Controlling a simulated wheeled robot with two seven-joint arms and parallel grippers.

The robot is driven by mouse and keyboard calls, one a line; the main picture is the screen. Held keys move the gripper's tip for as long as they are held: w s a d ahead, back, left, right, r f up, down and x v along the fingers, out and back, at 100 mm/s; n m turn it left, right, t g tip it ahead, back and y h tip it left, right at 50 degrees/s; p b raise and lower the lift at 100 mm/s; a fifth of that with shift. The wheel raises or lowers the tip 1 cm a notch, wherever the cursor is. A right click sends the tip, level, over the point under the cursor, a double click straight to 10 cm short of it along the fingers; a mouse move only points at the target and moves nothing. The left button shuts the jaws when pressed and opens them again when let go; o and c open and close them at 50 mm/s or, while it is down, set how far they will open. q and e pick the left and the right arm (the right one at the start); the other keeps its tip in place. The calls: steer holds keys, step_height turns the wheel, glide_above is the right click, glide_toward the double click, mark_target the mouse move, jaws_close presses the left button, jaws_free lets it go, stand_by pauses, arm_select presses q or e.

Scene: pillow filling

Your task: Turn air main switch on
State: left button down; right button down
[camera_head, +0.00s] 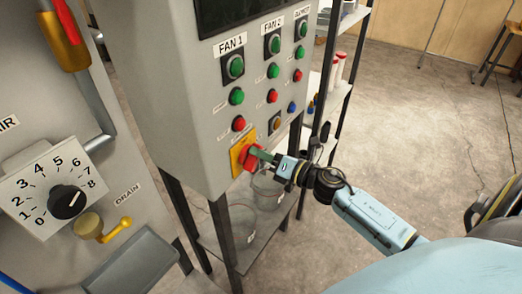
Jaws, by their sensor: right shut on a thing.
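A red rotary switch (247,161) on a yellow plate (237,153) sits at the lower part of the grey control panel (190,110) in the head view. My right gripper (259,155) reaches it from the right. Its green fingers are shut on the red knob and partly hide it. I cannot read any label by this switch or tell its exact setting. My left gripper is not in view.
Above the switch are rows of green, red and blue buttons (236,96) under FAN 1 and FAN 2 labels. At left is a dial (66,202) numbered 0 to 8 and a yellow DRAIN valve handle (115,229). Shelves (331,90) stand behind; open floor lies right.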

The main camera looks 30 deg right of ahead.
steer(key=shift+w+d+f+m+p, duration=0.1)
steer(key=shift+f+m+p, duration=0.3)
steer(key=shift+m, duration=1.1)
steer(key=shift+s+d+f+m+p, duration=0.1)
steer(key=shift+m+p, duration=0.55)
steer(key=shift+m, duration=0.85)
steer(key=shift+w+d+f+m+p, duration=0.15)
steer(key=shift+m+p, duration=0.35)
steer(key=shift+m, duration=1)
steer(key=shift+a+f, duration=0.1)
steer(key=c, duration=1.3)
jaws_free()
steer(key=b+v, duration=0.1)
steer(key=v, duration=1.2)
steer(key=shift+s, duration=0.3)
